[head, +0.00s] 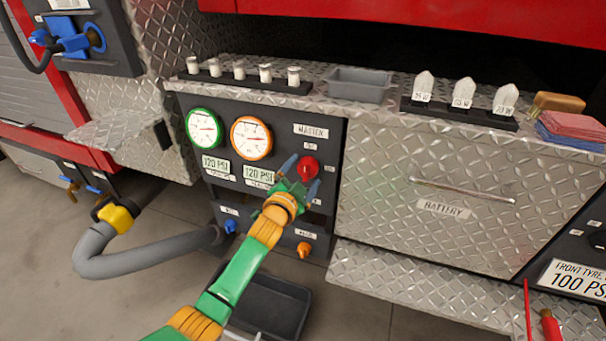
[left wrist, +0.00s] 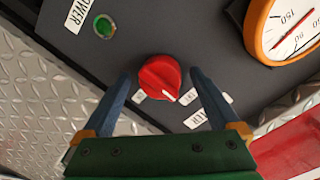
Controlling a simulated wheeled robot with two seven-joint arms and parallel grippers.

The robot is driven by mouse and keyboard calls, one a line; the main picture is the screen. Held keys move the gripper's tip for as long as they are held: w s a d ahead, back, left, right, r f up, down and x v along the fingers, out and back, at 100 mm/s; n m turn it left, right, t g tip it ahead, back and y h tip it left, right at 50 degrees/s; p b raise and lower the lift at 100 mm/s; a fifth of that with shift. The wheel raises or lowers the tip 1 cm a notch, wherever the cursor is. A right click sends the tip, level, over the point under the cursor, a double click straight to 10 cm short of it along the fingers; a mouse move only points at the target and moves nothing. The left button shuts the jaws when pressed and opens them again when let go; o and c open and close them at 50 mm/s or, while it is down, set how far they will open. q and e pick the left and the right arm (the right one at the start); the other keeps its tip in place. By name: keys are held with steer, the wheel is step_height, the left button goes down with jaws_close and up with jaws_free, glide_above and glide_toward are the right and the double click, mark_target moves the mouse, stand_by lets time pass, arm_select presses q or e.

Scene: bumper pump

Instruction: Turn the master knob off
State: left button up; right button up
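The red master knob (head: 308,167) sits on the dark pump panel (head: 325,150), right of the orange-rimmed gauge and below the "MASTER" label. In the left wrist view the knob (left wrist: 160,76) shows near the middle, its white mark pointing to the lower right, toward small labels that I cannot read surely. My left gripper (head: 301,177) is open in front of the knob. In the left wrist view the two blue fingers of my left gripper (left wrist: 159,74) stand on either side of the knob, with small gaps. My right gripper is not in view.
A green gauge (head: 204,129) and an orange gauge (head: 251,138) are left of the knob. A blue knob (head: 230,226) and an orange knob (head: 304,249) sit lower. A green power light (left wrist: 104,26) shows in the wrist view. The battery drawer (head: 440,180) is at right.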

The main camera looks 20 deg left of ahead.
arm_select(q)
steer(key=shift+s+r, duration=0.1)
steer(key=shift+s, duration=0.1)
steer(key=s+p, duration=0.2)
steer(key=s, duration=0.4)
steer(key=shift+s+a+r, duration=0.15)
steer(key=shift+s+r, duration=0.15)
steer(key=shift+s, duration=0.05)
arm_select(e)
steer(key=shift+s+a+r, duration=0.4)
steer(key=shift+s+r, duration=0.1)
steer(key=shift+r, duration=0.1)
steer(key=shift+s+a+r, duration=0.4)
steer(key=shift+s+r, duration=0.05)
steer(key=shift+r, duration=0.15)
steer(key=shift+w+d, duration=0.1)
